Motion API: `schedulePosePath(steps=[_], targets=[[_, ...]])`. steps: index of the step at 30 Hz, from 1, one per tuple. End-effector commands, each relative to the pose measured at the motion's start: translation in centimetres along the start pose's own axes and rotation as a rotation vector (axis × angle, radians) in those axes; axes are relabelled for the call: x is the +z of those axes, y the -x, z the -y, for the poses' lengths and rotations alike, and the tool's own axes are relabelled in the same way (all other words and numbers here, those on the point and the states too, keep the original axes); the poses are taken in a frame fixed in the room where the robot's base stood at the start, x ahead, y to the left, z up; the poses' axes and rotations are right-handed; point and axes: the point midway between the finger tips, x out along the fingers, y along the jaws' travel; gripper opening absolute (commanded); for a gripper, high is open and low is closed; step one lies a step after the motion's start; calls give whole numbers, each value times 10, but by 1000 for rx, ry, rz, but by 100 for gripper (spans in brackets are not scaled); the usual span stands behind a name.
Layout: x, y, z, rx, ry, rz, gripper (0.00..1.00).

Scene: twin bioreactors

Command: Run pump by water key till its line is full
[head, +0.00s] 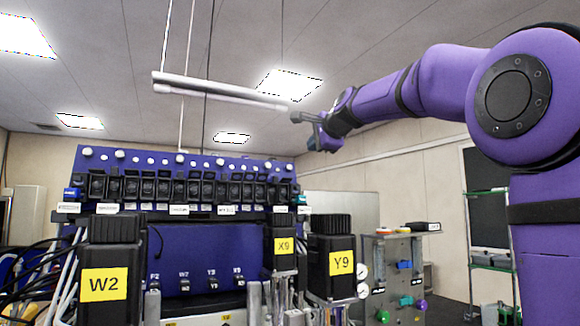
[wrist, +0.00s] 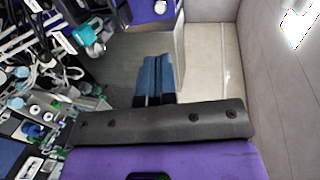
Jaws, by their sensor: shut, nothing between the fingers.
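My gripper (head: 316,146) is high in the head view, right of and above the blue pump panel (head: 215,165). In the wrist view its two blue fingers (wrist: 157,60) are together with nothing between them, over floor and wall. The panel carries a row of black pump units (head: 160,187) with white knobs above and small labels below. A lower blue face (head: 205,250) has small markings that look like P2, W7, Y9 and X9. No key is readable as the water key. I cannot tell whether any line holds liquid.
Black units with yellow labels W2 (head: 104,284), X9 (head: 283,246) and Y9 (head: 341,262) stand in front. A grey gauge panel (head: 392,265) and a shelf rack (head: 488,260) are at right. Tubing and fittings (wrist: 45,100) crowd the wrist view's left; its right side is bare wall.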

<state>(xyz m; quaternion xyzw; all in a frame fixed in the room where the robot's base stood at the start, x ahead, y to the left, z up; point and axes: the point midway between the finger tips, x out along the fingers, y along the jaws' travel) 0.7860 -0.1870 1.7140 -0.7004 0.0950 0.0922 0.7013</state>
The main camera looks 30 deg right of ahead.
Motion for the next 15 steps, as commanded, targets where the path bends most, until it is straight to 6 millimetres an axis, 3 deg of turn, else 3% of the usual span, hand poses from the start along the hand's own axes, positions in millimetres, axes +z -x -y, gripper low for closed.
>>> schedulePosePath(steps=[8, 15], targets=[[0, -13, -1, 3, 1, 1, 0], [0, -54, -1, 3, 0, 1, 0]])
